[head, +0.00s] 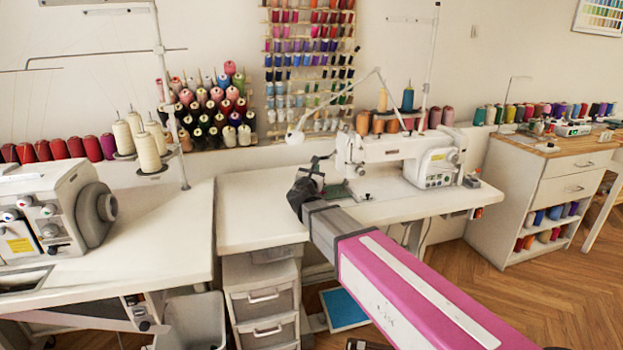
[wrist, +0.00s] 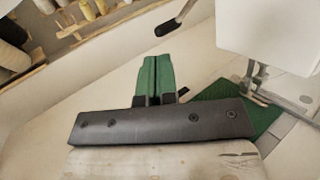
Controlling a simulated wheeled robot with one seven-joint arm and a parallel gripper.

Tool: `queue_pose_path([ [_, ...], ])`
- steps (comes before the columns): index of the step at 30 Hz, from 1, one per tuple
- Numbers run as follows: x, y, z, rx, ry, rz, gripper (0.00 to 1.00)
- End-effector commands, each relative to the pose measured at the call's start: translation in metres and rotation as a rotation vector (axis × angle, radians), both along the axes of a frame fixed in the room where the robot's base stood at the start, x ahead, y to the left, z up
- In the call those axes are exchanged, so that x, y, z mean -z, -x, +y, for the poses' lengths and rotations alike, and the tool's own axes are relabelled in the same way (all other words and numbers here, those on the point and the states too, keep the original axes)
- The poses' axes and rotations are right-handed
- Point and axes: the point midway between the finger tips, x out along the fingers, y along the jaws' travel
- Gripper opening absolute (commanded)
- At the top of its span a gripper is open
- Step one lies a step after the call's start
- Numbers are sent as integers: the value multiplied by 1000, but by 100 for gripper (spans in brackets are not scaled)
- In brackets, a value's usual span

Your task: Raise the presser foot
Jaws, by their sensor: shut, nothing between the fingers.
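The white sewing machine (head: 400,148) stands on the middle table. In the wrist view its white head (wrist: 270,30) fills the upper right, with the metal presser foot (wrist: 259,88) below it over a green cloth (wrist: 236,112). A dark-tipped lever (wrist: 174,22) shows at the top, left of the head; its attachment is out of frame. My gripper (wrist: 157,58) has green fingers, shut and empty, left of the presser foot and apart from it. The lever is beyond the fingertips, with a gap visible. In the head view my gripper (head: 318,168) is left of the machine head.
The white middle table (head: 258,215) has bare room on its left. A white overlock machine (head: 45,210) stands on the left table. Thread cones (head: 147,150) and a spool rack (head: 310,60) are behind. Drawers (head: 262,305) stand underneath.

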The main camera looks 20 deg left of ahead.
Motion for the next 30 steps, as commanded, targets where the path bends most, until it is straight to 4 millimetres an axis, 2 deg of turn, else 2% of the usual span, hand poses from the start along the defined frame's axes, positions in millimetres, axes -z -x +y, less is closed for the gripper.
queue_pose_path([
  [1,-2,-12,1,1,0,-1,0],
  [3,-3,-23,1,1,0,-1,0],
  [10,-7,-47,-1,0,0,0,0],
  [25,-9,-53,-2,0,-1,-1,0],
  [30,-9,-54,4,-1,-10,-18,0],
])
